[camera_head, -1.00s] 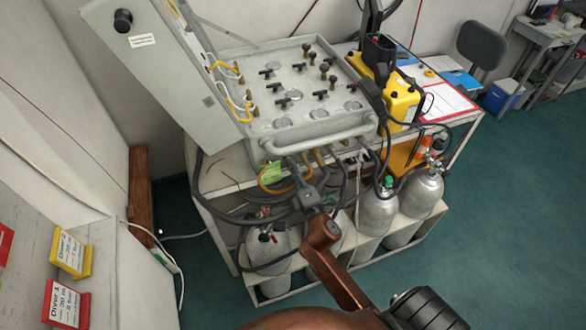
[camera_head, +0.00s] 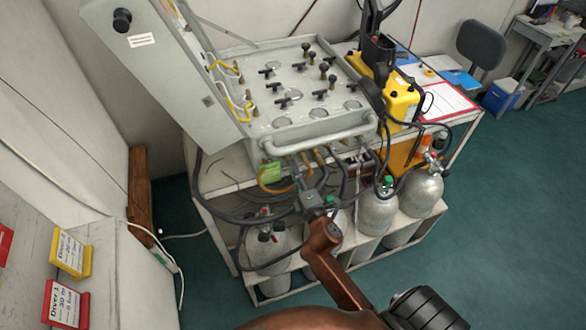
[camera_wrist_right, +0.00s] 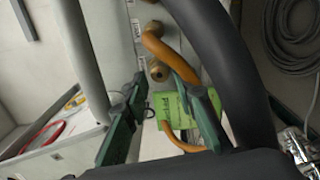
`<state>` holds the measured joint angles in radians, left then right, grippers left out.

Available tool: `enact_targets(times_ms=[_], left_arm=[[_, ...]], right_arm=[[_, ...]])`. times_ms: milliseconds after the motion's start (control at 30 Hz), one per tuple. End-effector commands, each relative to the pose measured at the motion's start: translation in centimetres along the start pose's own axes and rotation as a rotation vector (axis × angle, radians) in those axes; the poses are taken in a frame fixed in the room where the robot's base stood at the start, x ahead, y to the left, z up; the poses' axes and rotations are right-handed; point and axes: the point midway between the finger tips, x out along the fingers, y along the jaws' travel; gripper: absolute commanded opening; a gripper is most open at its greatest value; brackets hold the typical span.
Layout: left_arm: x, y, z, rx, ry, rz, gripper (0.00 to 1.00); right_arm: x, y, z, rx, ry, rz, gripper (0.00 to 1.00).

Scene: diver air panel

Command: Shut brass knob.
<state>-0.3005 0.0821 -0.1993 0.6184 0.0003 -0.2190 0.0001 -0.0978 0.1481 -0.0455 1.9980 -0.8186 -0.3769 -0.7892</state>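A round brass knob (camera_wrist_right: 160,71) shows in the right wrist view, on the pale panel face between an orange hose and a lime-green tag (camera_wrist_right: 172,108). My right gripper (camera_wrist_right: 157,80) has its two green fingers spread, with the knob in line with the gap between their tips. I cannot tell whether either finger touches it. In the head view my right gripper (camera_head: 309,198) is below the front rail of the air panel (camera_head: 300,125), among the hoses. The knob is not clearly visible there. My left gripper is out of view.
Dark and orange hoses crowd the space around the right gripper. Gas cylinders (camera_head: 377,212) stand on the lower shelf. A yellow case (camera_head: 400,103) and a red-edged sheet (camera_head: 449,101) lie right of the panel.

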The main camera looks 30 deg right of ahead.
Motion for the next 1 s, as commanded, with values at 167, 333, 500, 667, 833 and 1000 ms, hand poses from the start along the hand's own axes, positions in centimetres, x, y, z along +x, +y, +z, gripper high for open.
enact_targets(times_ms=[167,333,500,667,833,1000], left_arm=[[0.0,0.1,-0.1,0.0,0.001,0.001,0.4],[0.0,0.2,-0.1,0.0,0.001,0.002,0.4],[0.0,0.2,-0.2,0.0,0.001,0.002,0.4],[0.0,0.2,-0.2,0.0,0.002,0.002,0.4],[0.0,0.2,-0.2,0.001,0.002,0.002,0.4],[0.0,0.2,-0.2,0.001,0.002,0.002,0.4]], right_arm=[[-3.6,-0.2,0.1,0.002,-0.001,-0.004,0.25],[-7.2,-0.2,0.1,0.003,-0.002,-0.005,0.25],[-9.6,-0.2,0.1,0.003,-0.002,-0.005,0.25],[-10.7,-0.1,0.1,0.001,-0.001,-0.002,0.25],[-10.9,0.0,0.1,0.001,-0.001,-0.001,0.25],[-10.9,0.0,0.0,0.001,-0.001,-0.001,0.25]])
